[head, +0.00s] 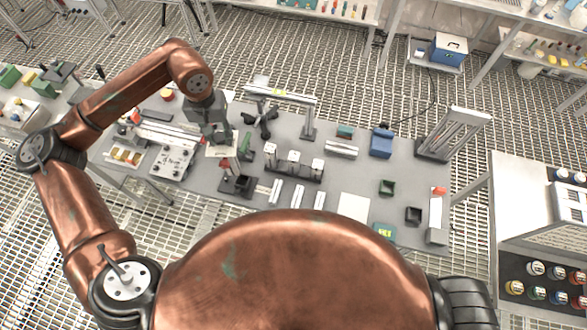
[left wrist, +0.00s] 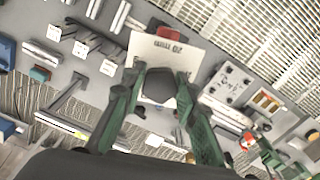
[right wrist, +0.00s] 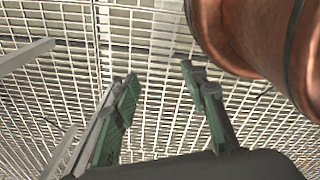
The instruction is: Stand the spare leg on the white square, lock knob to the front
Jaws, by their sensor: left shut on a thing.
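My left gripper (head: 226,150) points down over the left middle of the bench. In the left wrist view its green fingers (left wrist: 160,76) are shut on a dark, blocky thing (left wrist: 158,87), seen end-on. Its full shape is hidden, and I cannot tell whether it is the spare leg. A white plate with dark lettering (left wrist: 165,52) lies just beyond the fingertips. The white square (head: 353,206) lies bare near the bench's front edge, well right of my left gripper. My right gripper (right wrist: 160,82) is open and empty over the grating floor. It is not in the head view.
A dark stand with white-topped blocks (head: 293,166) is right of my left gripper, with white bars (head: 297,194) in front. A dark base (head: 238,185) is close below the gripper. Small dark boxes (head: 413,215) and a grey upright frame (head: 455,135) stand to the right.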

